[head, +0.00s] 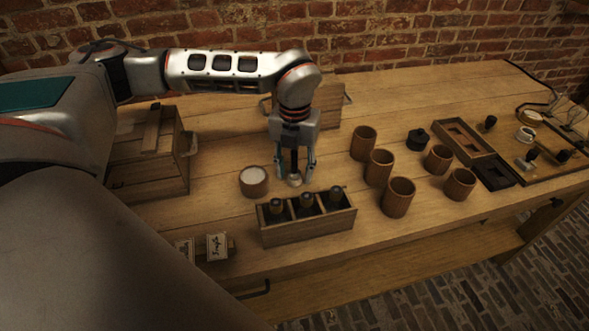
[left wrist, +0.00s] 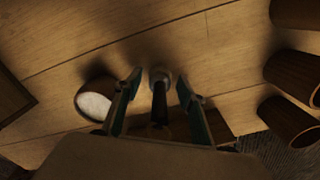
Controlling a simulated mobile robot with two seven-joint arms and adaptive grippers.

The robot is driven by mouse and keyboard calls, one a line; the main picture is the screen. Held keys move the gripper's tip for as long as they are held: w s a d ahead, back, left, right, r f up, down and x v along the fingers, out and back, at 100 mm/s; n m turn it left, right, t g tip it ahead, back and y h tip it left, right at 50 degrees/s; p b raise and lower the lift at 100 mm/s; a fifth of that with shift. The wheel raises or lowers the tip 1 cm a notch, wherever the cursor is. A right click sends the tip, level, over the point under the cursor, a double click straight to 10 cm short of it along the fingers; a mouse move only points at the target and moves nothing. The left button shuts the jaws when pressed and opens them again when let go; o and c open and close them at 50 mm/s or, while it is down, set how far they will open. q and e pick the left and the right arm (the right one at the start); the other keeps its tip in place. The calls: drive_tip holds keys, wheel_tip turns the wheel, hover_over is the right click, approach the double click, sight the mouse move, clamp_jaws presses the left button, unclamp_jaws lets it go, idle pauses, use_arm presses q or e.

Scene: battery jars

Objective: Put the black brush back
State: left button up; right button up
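The black brush (head: 294,160) stands about upright, with its pale end (head: 295,180) down at the table. It also shows in the left wrist view (left wrist: 160,103). My left gripper (head: 295,168) points down over it, with one finger on each side. In the left wrist view the fingers (left wrist: 158,92) are apart, with a visible gap on both sides of the brush. The upper part of the brush is partly hidden by the gripper. My right gripper is not in view.
A wooden rack (head: 310,228) with three dark-topped items stands just in front of the gripper. A round pot with white contents (head: 253,181) is to the left. Several brown cups (head: 397,198) stand to the right. A wooden crate (head: 150,165) is at the left.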

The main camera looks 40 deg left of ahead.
use_arm(q)
wheel_tip(320, 180, up, 12)
drive_tip(key=shift+r+p, duration=0.15)
drive_tip(key=shift+p, duration=0.65)
